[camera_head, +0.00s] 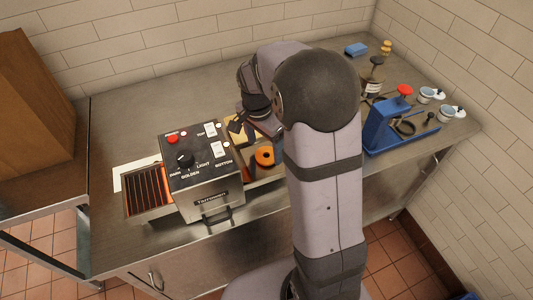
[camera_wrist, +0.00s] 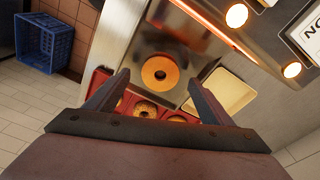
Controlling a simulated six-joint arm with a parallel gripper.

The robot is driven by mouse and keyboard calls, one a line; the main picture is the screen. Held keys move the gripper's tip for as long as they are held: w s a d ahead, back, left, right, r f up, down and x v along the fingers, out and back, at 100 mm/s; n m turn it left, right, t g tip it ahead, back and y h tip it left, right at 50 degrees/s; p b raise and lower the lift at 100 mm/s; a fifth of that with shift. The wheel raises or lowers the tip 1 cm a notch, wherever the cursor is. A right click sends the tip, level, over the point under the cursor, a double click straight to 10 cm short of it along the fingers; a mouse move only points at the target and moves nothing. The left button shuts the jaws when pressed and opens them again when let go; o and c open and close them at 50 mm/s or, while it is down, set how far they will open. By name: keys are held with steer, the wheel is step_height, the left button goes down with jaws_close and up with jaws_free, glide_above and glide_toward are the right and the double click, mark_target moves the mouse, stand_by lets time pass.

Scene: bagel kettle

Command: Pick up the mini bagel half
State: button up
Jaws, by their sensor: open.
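The mini bagel half (camera_wrist: 148,72), a golden-orange ring with a dark hole, lies flat on a shiny metal surface in the wrist view. An orange ring, likely the same half (camera_head: 265,162), shows right of the toaster (camera_head: 187,178) in the head view. My gripper (camera_wrist: 159,79) is open, its two fingers spread. In the wrist view the half appears between and just beyond the fingertips, with nothing held. In the head view my arm hides most of the gripper. How far the fingertips are above the half is unclear.
A red tray (camera_wrist: 103,77) with several bagel pieces and a cream tray (camera_wrist: 235,90) lie beside the metal surface. A glowing heater bar (camera_wrist: 203,22) and round lamps or knobs border it. A blue stand (camera_head: 385,130) with a red knob and small cups stand at right.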

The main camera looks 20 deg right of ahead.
mark_target(266, 151)
steer(key=shift+w+d+f+p, duration=0.1)
steer(key=shift+d+f+p, duration=0.1)
steer(key=shift+f, duration=0.55)
steer(key=shift+w+d+f+p, duration=0.1)
steer(key=shift+f+p, duration=0.05)
steer(key=shift+f, duration=0.6)
steer(key=c, duration=1.1)
steer(key=shift+r, duration=0.1)
step_height(266, 151, up, 10)
steer(key=b, duration=0.2)
